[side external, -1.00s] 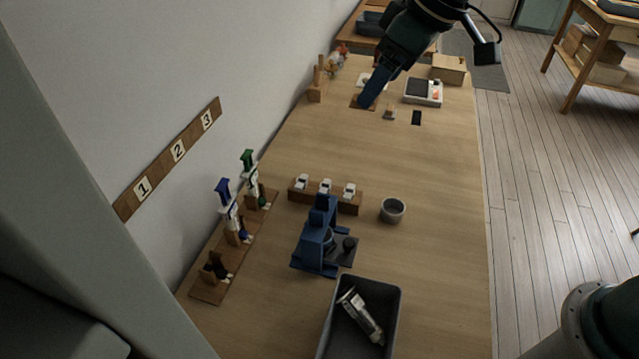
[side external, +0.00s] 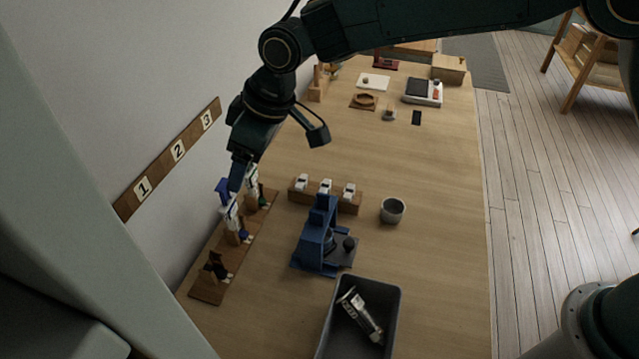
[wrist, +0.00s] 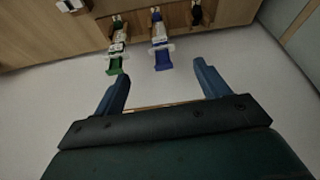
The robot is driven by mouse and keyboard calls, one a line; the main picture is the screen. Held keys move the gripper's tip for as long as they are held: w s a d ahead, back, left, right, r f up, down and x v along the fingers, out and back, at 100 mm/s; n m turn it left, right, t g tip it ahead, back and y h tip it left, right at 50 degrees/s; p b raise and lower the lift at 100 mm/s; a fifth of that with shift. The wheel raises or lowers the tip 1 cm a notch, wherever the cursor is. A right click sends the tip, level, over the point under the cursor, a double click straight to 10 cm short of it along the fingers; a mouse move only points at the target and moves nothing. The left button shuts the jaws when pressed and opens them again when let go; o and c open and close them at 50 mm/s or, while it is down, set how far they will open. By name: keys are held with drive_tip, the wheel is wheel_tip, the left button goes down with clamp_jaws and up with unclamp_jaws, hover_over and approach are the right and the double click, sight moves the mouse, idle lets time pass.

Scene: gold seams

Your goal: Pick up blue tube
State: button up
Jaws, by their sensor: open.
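The blue tube (side external: 223,189) stands in the wooden rack (side external: 207,288) by the wall, with its blue end up and a white label below. It also shows in the wrist view (wrist: 161,56), ahead of the gap between the fingers. A green-ended tube (wrist: 114,62) stands beside it; in the side view my gripper partly covers that tube. My gripper (side external: 236,182) is close to the blue tube in the side view. In the wrist view my gripper (wrist: 160,82) is open, its two blue fingers apart with nothing between them.
A blue press-like stand (side external: 316,240) and a row of white-topped items (side external: 326,200) stand right of the rack. A grey cup (side external: 392,210) and a dark bin (side external: 397,300) holding a tube are farther right. The wall with a numbered strip (side external: 176,152) lies close behind the rack.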

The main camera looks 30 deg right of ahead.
sight(231, 202)
drive_tip(key=x, duration=0.8)
drive_tip(key=shift+f, duration=0.2)
drive_tip(key=shift+w+a+f, duration=0.1)
drive_tip(key=shift+w, duration=0.05)
drive_tip(key=shift+x, duration=2.5)
drive_tip(key=shift+w, duration=0.1)
drive_tip(key=shift+c, duration=0.4)
drive_tip(key=c, duration=1.1)
wheel_tip(231, 202, up, 20)
drive_tip(key=shift+r, duration=0.1)
